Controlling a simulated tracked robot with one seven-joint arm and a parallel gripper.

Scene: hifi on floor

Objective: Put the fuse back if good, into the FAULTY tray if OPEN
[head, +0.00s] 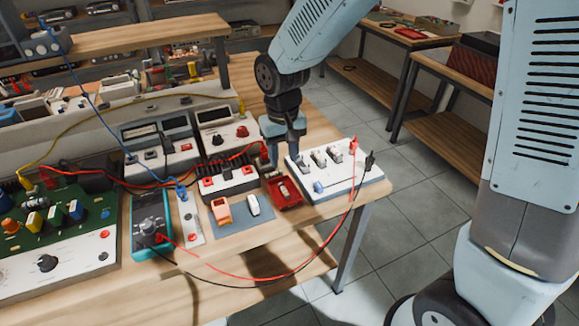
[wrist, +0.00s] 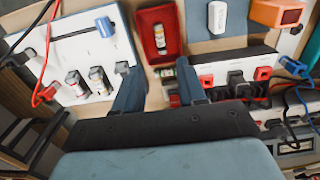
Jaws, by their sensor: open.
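The red tray (head: 291,203) lies on the bench between the white fuse board (head: 352,187) and a white terminal block. A small pale fuse (wrist: 159,38) lies inside the red tray (wrist: 146,18). The white board (wrist: 70,48) carries upright fuses (wrist: 75,83) in clips and a blue part (wrist: 104,27). My gripper (head: 285,160) points down behind the tray. In the wrist view my gripper (wrist: 160,90) is open, with its fingers apart. A small whitish piece (wrist: 165,73) shows between them, apart from both; I cannot tell what it is.
A white part (head: 253,205) and an orange part (head: 221,210) lie on a grey mat in front of the terminal block (head: 228,182). A teal meter (head: 150,222) stands left. Red and black leads (head: 300,270) hang over the bench's front edge to the board.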

